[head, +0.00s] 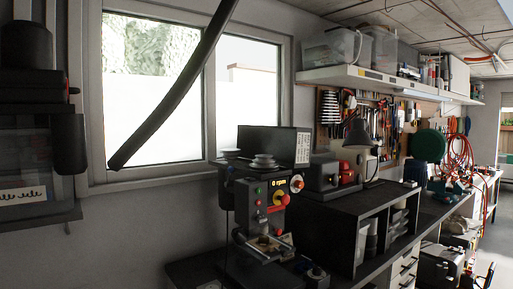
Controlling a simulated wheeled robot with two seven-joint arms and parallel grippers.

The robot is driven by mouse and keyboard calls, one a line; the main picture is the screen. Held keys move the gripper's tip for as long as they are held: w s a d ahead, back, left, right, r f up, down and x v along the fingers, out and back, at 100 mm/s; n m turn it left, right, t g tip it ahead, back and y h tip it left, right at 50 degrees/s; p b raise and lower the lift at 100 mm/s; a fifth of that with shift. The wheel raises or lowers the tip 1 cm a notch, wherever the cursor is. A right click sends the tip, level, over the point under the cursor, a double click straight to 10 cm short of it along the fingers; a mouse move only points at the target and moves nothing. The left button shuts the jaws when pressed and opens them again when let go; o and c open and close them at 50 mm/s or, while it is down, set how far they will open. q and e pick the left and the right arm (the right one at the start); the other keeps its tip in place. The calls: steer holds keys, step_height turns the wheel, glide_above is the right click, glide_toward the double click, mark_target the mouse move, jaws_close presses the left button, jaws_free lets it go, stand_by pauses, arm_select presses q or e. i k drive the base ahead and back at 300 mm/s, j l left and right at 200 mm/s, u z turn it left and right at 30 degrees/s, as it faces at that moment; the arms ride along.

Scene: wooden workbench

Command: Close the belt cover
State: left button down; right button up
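A drill press (262,203) stands on the bench at the picture's centre, with buttons, a yellow label and red knobs on its front. Its belt cover (270,146) is a dark lid standing raised at the top of the machine. The cover is open, and pale stepped pulleys (263,160) show in front of it. Neither of my grippers is in view.
A dark shelf unit (345,235) stands right of the drill press, with a grey-and-red machine (335,175) and a lamp (358,134) on top. A window (160,90) is behind. A thick black bar (175,85) slants across the upper left. A high shelf (385,84) holds bins.

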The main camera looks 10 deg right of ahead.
mark_target(290, 146)
steer(key=l+u, duration=0.2)
steer(key=u, duration=0.2)
steer(key=i+l+u, duration=0.1)
steer(key=l+u, duration=0.55)
steer(key=l, duration=0.45)
steer(key=l+u, duration=0.35)
steer(key=l, duration=0.4)
steer(key=k+l, duration=0.1)
steer(key=l, duration=1)
steer(key=k+l+u, duration=0.1)
steer(key=l, duration=0.45)
steer(key=k+l, duration=0.15)
steer(key=l, duration=0.4)
steer(key=k+l, duration=0.1)
steer(key=l, duration=0.45)
steer(key=k+l, duration=0.1)
steer(key=l, duration=0.45)
steer(key=u, duration=0.05)
